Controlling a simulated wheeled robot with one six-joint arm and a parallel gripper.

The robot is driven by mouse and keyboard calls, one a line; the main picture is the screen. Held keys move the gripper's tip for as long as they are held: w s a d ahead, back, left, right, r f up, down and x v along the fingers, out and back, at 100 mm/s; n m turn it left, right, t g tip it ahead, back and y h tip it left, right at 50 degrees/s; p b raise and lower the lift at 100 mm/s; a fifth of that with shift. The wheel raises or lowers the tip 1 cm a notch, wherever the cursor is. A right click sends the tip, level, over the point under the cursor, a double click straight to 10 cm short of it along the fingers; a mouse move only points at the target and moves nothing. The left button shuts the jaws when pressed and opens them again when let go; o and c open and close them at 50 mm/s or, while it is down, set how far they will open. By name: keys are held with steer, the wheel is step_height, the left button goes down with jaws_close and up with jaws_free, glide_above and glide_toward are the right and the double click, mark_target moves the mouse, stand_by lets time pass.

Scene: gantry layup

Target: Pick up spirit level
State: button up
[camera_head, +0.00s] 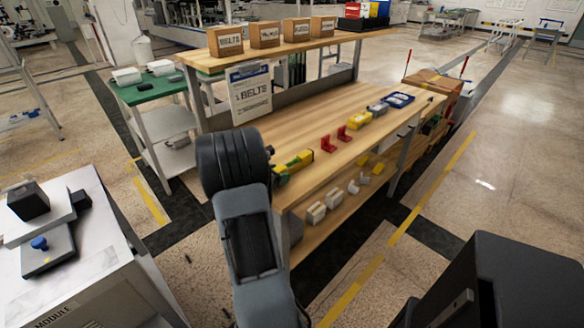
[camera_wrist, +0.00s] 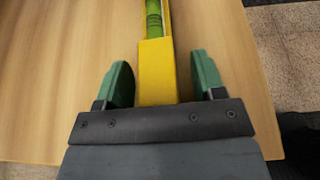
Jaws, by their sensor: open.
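The yellow spirit level (camera_wrist: 158,70) lies on the wooden bench top, with a green vial showing near the top of the wrist view. My gripper (camera_wrist: 164,82) is open, with one green finger on each side of the level and a visible gap on both sides. In the head view the yellow level (camera_head: 300,158) shows at the bench's near left end, partly hidden by my arm.
The wooden bench (camera_head: 300,120) also holds two red brackets (camera_head: 326,143), a yellow item (camera_head: 359,120) and a blue tray (camera_head: 400,100) farther right. A shelf above carries several cardboard boxes (camera_head: 265,34). A sign (camera_head: 250,92) hangs from it. The bench edge is close to the level.

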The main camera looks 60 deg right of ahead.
steer(key=shift+c, duration=0.4)
steer(key=c, duration=1)
steer(key=shift+r, duration=0.1)
steer(key=shift+c, duration=0.2)
